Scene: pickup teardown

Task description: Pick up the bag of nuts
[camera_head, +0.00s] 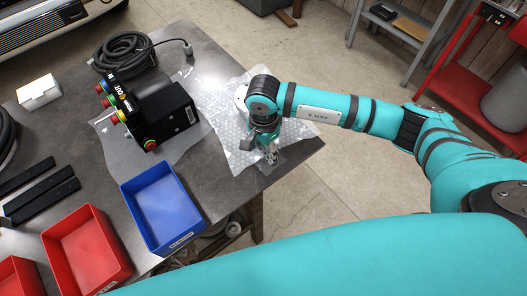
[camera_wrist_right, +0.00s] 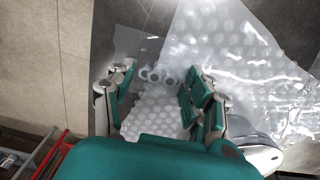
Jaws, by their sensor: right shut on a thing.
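The bag of nuts (camera_wrist_right: 158,74) shows in the right wrist view as a small clear packet with several grey metal rings, between my right gripper's fingertips. My right gripper (camera_wrist_right: 158,88) is shut on it, with a finger on each side. In the head view my right gripper (camera_head: 268,152) points down at the table's right corner, over a sheet of bubble wrap (camera_head: 225,125). There the bag is mostly hidden by the fingers. I cannot tell whether the bag still touches the wrap. My left gripper is not in view.
The grey table (camera_head: 210,60) holds a black control box (camera_head: 165,115) with coloured buttons, a coiled black cable (camera_head: 125,50), a blue bin (camera_head: 165,205), a red bin (camera_head: 85,250) and a white box (camera_head: 38,92). Open floor (camera_head: 350,190) lies right of the table edge.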

